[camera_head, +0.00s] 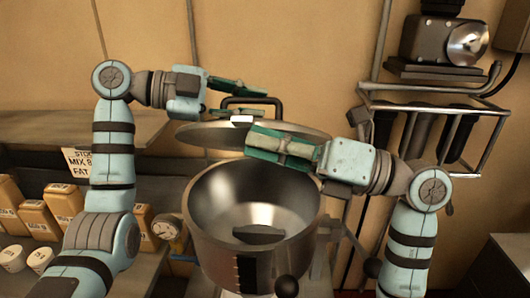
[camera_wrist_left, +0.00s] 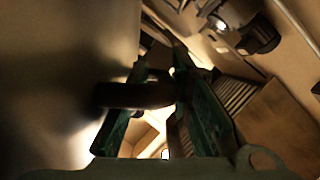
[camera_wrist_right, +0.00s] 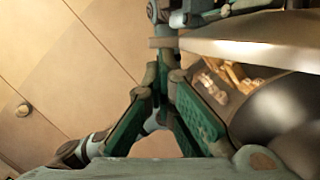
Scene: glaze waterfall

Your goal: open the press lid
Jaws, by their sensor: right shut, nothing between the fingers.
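The press is a steel pot (camera_head: 250,225) standing open, with its inside in view. Its round lid (camera_head: 200,134) is raised above and behind the rim, with a black loop handle (camera_head: 278,104) on top. My left gripper (camera_head: 254,103) is at the handle with its fingers apart, one higher and one lower. In the left wrist view the dark handle bar (camera_wrist_left: 135,95) lies between or across the spread fingers. My right gripper (camera_head: 250,141) is shut and empty in front of the lid's right part, hiding some of it. In the right wrist view the lid edge (camera_wrist_right: 245,48) passes near its fingers.
A round gauge (camera_head: 166,228) sits left of the pot. A wire rack (camera_head: 480,120) and a grey machine (camera_head: 440,42) are at the right wall.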

